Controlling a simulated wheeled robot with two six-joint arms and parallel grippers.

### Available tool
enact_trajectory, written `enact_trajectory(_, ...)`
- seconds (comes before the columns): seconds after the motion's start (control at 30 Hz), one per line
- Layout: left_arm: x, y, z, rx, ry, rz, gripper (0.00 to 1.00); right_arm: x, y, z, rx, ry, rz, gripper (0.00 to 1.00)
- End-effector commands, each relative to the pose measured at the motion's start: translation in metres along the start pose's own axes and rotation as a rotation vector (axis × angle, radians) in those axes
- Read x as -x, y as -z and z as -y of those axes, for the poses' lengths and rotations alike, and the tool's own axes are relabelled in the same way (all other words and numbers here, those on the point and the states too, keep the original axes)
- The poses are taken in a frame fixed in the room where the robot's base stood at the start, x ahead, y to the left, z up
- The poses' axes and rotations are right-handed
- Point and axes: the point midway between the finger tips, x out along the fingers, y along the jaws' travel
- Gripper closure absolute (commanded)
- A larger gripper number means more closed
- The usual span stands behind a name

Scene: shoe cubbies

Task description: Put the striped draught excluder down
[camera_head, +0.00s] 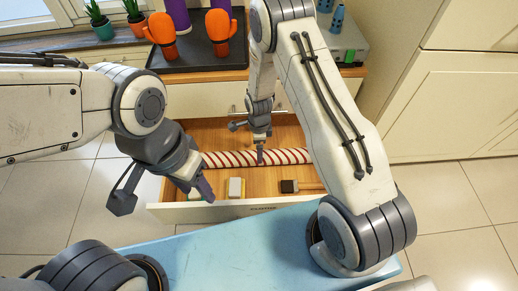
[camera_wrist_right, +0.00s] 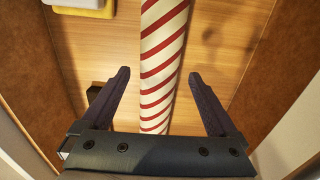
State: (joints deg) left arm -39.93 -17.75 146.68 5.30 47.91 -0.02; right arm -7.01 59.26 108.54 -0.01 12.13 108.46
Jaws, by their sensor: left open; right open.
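The striped draught excluder (camera_head: 225,159), a long red-and-white roll, lies across the open wooden drawer (camera_head: 222,209) in the head view. In the right wrist view the draught excluder (camera_wrist_right: 163,50) runs between the spread fingers of my right gripper (camera_wrist_right: 158,76), with a gap on each side. In the head view my right gripper (camera_head: 261,156) is over the roll's middle, and my arm hides part of its right end. My left gripper (camera_head: 206,190) is open at the drawer's front left, near the roll's left end and apart from it.
A white-and-yellow block (camera_head: 236,188) and a dark block with a handle (camera_head: 289,187) lie in the drawer's front. A blue surface (camera_head: 225,240) is nearest me. Tiled floor (camera_head: 440,200) is clear at right.

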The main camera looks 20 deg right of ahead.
Motion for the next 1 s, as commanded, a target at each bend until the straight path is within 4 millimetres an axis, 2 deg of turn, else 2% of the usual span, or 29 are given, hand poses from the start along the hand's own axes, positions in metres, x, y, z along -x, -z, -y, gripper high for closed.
enact_trajectory(0.03, 0.013, 0.001, -0.001, 0.0, 0.0, 0.0, 0.5, 0.019, 0.0, 0.001, 0.0, 0.002, 0.001, 0.06)
enact_trajectory(0.3, 0.042, 0.002, -0.003, 0.0, 0.0, 0.0, 0.5, 0.074, 0.0, 0.0, 0.0, 0.0, 0.0, 0.06)
enact_trajectory(0.53, 0.051, 0.003, -0.004, 0.0, 0.0, 0.0, 0.5, 0.097, 0.0, 0.0, 0.004, 0.0, 0.0, 0.06)
enact_trajectory(0.63, 0.051, 0.003, -0.004, 0.0, 0.0, 0.0, 0.5, 0.11, -0.007, -0.003, 0.066, 0.003, 0.002, 0.06)
enact_trajectory(0.67, 0.051, 0.003, -0.004, 0.0, 0.0, 0.0, 0.5, 0.118, -0.011, -0.005, 0.106, 0.006, 0.003, 0.06)
enact_trajectory(0.77, 0.051, 0.003, -0.004, 0.0, 0.0, 0.0, 0.5, 0.157, -0.03, -0.02, 0.328, 0.016, 0.009, 0.06)
enact_trajectory(0.87, 0.051, 0.003, -0.004, 0.0, 0.0, 0.0, 0.5, 0.21, -0.052, -0.051, 0.664, 0.025, 0.016, 0.06)
enact_trajectory(0.9, 0.051, 0.003, -0.004, 0.0, 0.0, 0.0, 0.5, 0.23, -0.059, -0.067, 0.81, 0.029, 0.019, 0.06)
enact_trajectory(1.0, 0.051, 0.003, -0.004, 0.0, 0.0, 0.0, 0.5, 0.274, -0.069, -0.111, 1.17, 0.038, 0.027, 0.06)
